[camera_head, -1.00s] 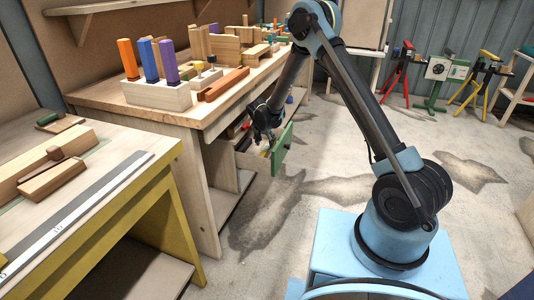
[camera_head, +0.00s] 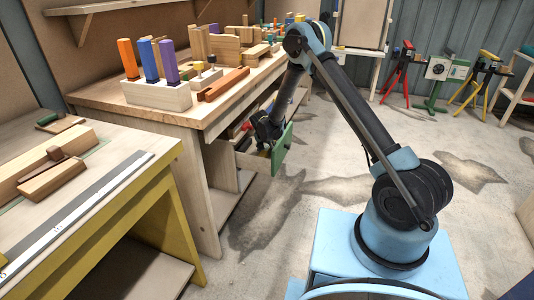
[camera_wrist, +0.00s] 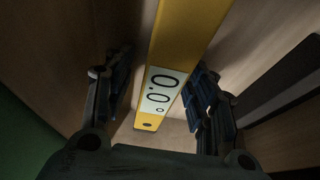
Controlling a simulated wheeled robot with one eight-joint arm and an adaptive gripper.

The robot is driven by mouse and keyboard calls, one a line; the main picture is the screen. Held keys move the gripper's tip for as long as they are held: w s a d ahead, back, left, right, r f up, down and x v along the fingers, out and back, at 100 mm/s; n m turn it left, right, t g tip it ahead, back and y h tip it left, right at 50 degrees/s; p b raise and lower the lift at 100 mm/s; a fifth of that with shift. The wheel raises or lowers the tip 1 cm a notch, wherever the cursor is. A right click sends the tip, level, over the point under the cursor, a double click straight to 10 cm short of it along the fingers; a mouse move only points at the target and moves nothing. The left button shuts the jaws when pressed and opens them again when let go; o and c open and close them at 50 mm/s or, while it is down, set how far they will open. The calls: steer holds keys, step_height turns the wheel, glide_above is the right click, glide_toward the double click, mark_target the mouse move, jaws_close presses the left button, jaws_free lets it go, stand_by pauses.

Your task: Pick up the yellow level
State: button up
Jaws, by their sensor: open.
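The yellow level (camera_wrist: 190,35) shows in the wrist view as a long yellow bar with a white panel marked in black, running from the top edge down to the middle. My gripper (camera_wrist: 160,95) is open, one dark finger on each side of the level, with a gap on the left; the right finger is very close to it, and I cannot tell if they touch. In the head view my gripper (camera_head: 268,135) is down at the open drawer (camera_head: 281,150) with the green front. The level is hardly discernible there.
The drawer's wooden walls stand close around my gripper, and a dark object (camera_wrist: 280,90) lies at the right in the wrist view. The workbench (camera_head: 140,112) above holds a block with colored handles (camera_head: 158,94) and wooden pieces.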

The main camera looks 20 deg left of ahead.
jaws_close()
